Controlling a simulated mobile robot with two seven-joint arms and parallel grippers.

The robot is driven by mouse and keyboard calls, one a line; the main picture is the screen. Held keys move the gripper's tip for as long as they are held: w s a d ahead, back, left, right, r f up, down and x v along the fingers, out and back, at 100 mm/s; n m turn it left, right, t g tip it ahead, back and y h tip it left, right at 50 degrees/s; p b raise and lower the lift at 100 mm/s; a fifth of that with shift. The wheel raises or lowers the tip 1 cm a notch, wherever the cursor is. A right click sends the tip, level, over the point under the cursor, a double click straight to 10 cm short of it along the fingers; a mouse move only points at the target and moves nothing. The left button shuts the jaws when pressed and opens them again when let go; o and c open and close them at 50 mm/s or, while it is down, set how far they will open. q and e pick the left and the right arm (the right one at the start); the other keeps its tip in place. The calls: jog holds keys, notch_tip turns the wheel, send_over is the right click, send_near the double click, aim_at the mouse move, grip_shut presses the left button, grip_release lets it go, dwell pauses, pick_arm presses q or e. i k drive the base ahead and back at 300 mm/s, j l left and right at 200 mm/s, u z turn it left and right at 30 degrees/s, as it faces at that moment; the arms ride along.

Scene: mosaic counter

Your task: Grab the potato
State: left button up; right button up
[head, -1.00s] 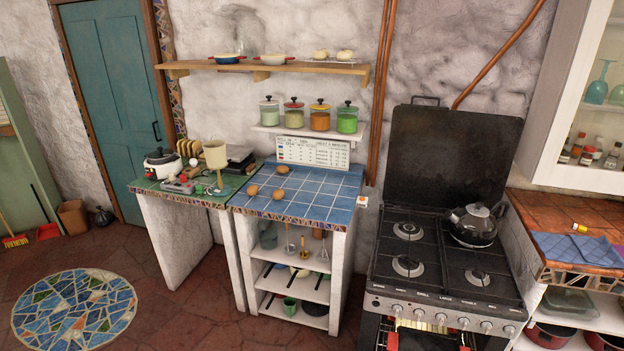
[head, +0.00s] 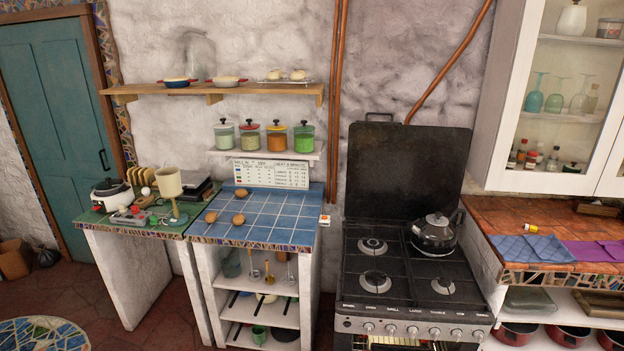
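Three brown, rounded items that look like potatoes lie near the left side of the blue tiled counter (head: 275,208). One potato (head: 241,192) is toward the back, one potato (head: 211,217) is at the left edge, and one potato (head: 238,219) is toward the front. They lie apart from one another, uncovered. Neither of my grippers shows in the head view.
A green-topped table (head: 108,228) with a cup-shaped lamp (head: 168,182) and small appliances adjoins the counter on the left. A stove (head: 408,283) with a dark kettle (head: 437,233) stands to the right. The right part of the blue counter is clear. Red floor lies in front.

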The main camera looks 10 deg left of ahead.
aim_at(211, 217)
jog(key=i+j, duration=0.4)
jog(key=j, duration=0.2)
jog(key=i+j, duration=0.4)
jog(key=j, duration=0.2)
jog(key=i+j, duration=0.4)
jog(key=j, duration=0.2)
jog(key=i+j, duration=0.4)
jog(key=j, duration=0.2)
jog(key=i+j+z, duration=0.1)
jog(key=i+j, duration=0.35)
jog(key=j, duration=0.15)
jog(key=i+j, duration=0.35)
jog(key=j, duration=0.3)
jog(key=i+j, duration=0.4)
jog(key=j, duration=0.25)
jog(key=i+j, duration=0.4)
jog(key=j, duration=0.2)
